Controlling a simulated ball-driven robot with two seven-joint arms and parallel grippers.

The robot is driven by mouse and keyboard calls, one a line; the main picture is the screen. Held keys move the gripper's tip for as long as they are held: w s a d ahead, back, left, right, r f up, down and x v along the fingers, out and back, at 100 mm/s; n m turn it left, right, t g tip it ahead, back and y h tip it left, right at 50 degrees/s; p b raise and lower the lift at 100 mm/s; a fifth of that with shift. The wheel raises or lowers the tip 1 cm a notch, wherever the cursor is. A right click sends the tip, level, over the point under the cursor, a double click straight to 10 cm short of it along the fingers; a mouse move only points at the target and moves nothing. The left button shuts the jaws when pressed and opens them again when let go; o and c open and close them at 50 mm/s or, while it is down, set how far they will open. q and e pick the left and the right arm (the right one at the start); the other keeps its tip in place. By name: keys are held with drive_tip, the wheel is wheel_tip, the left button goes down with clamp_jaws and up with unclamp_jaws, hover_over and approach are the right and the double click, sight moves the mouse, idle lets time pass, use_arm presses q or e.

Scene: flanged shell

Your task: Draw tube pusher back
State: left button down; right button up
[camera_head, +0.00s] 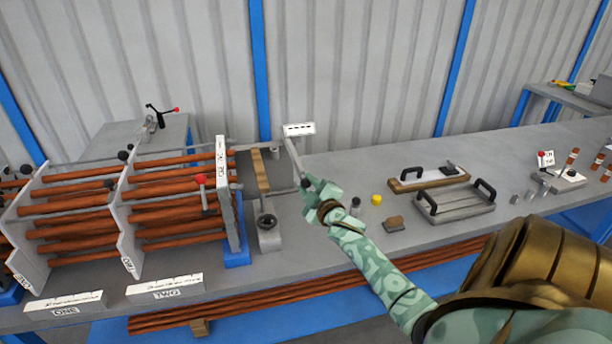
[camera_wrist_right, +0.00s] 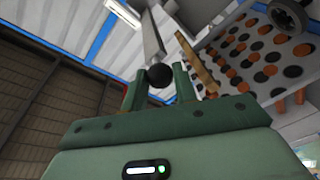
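What looks like the tube pusher is a grey bar (camera_head: 293,155) with a small white sign (camera_head: 299,129) at its far end and a black ball knob (camera_head: 305,183) at its near end. The knob (camera_wrist_right: 160,75) and bar (camera_wrist_right: 150,35) also show in the right wrist view. My right gripper (camera_head: 314,189) is at the knob. In the wrist view the knob fills the gap between the fingertips of that gripper (camera_wrist_right: 159,82). I cannot tell whether the fingers press on it. Copper-coloured tubes (camera_head: 170,188) lie in a rack left of the bar. My left gripper is not in view.
A tan strip (camera_head: 260,171) and a handwheel (camera_head: 266,221) stand between rack and gripper. A yellow cap (camera_head: 377,199), a tan block (camera_head: 394,223) and handled trays (camera_head: 455,204) lie to the right.

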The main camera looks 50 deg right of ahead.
drive_tip(key=o, duration=0.4)
drive_tip(key=shift+s+d, duration=0.15)
drive_tip(key=shift+d, duration=0.2)
drive_tip(key=p+v, duration=0.1)
drive_tip(key=v, duration=1.5)
drive_tip(key=shift+s+p, duration=0.2)
drive_tip(key=shift+p, duration=0.2)
